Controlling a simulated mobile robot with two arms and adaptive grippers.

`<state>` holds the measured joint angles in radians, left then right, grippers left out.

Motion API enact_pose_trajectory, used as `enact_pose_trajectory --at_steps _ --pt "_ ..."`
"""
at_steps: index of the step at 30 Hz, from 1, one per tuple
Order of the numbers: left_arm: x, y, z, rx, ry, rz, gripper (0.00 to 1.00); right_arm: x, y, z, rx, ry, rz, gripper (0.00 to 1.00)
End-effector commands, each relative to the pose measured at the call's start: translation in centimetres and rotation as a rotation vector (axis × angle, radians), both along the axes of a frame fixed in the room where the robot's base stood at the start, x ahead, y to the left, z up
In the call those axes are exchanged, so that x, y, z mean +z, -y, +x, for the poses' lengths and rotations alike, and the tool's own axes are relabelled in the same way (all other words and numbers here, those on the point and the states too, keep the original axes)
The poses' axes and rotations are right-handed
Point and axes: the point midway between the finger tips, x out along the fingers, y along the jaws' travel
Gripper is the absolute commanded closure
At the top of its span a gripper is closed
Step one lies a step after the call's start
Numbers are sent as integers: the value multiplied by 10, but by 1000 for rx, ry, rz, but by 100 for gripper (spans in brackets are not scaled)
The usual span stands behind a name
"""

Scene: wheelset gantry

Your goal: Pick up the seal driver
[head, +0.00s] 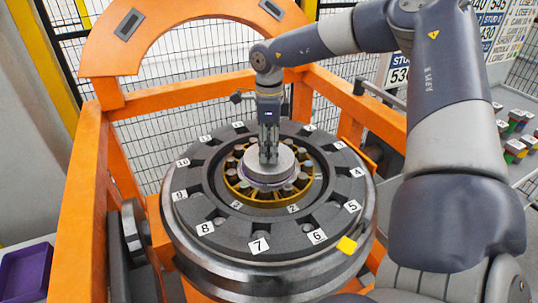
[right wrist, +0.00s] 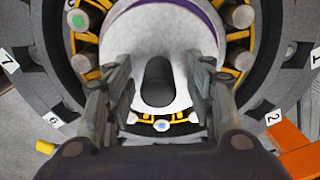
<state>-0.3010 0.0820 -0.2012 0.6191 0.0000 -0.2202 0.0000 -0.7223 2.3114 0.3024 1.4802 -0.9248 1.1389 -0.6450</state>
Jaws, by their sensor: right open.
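The seal driver appears to be the pale grey round metal piece (head: 282,173) at the centre of the wheel hub, inside a yellow ring of rollers. In the right wrist view it is a light disc (right wrist: 180,35) with a purple band and a dark rounded post or slot (right wrist: 158,85) at its middle; I cannot tell which. My right gripper (head: 268,158) points down over it from above. In the right wrist view its open fingers (right wrist: 158,62) stand on either side of the dark middle part, with visible gaps. My left gripper is not in view.
A dark wheel (head: 258,246) with numbered tags surrounds the hub, inside an orange gantry frame (head: 190,97). A yellow block (head: 347,245) sits at the wheel's front right rim. A purple bin (head: 27,272) lies lower left. Several coloured blocks (head: 515,148) stand at the right.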

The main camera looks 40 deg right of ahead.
Motion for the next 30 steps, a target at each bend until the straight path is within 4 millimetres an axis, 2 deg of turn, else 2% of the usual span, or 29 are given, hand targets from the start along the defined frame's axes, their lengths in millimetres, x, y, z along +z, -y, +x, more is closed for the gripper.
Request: enact_pose_trajectory --at_steps 5,9,12,23,26,30 --pt "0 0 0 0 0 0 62 0 0 0 0 0 0 50" --pt "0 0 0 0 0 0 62 0 0 0 0 0 0 82" --pt "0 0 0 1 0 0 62 0 0 0 1 0 0 100" --pt "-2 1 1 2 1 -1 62 2 0 1 1 2 -1 100" --pt "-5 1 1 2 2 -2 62 7 0 1 1 4 -1 100" --pt "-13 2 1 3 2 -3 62 22 0 2 1 6 -2 100"
